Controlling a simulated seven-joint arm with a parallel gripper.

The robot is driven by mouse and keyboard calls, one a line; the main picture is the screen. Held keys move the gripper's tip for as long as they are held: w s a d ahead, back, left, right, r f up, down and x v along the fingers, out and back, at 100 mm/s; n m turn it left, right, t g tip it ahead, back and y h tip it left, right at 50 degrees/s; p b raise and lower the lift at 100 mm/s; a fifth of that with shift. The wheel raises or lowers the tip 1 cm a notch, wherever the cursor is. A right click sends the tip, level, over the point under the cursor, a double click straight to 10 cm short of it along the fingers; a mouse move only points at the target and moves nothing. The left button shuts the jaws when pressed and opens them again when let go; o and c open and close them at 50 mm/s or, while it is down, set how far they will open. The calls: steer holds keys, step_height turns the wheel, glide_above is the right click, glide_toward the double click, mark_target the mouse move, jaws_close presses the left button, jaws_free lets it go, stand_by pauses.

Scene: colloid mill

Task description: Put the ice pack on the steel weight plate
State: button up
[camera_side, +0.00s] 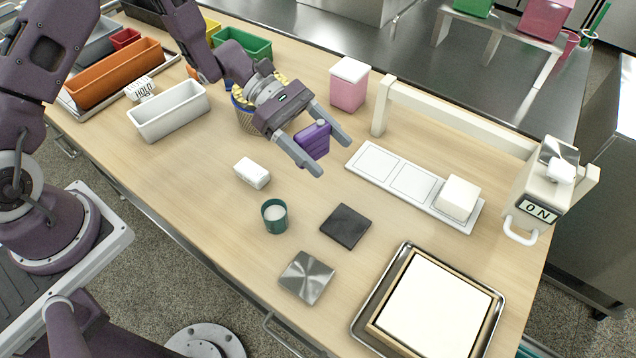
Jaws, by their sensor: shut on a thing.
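The purple ice pack (313,141), a flat block with a small cap on top, is held upright between the fingers of my gripper (331,156). The gripper is shut on it, above the table in the upper middle of the view. The fingers hide part of its sides. The steel weight plate (307,277), a shiny square, lies flat on the table near the front edge, below the gripper in the picture and well apart from it. Nothing lies on the plate.
A dark square slab (345,225), a green cup (274,215) and a small white block (252,173) lie between gripper and plate. A framed tray (477,345) is right of the plate. A white panel (413,182) and pink box (348,86) stand farther back.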

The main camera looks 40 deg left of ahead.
steer(key=s+d+r+m+g, duration=0.1)
steer(key=s+d+m+g, duration=0.25)
steer(key=s+d, duration=0.35)
steer(key=m+g+y, duration=0.2)
steer(key=m+g, duration=0.1)
glide_above(322, 276)
step_height(322, 276, down, 9)
steer(key=shift+r, duration=0.1)
steer(key=shift+f, duration=0.25)
steer(key=shift+f, duration=0.15)
steer(key=o, duration=1.5)
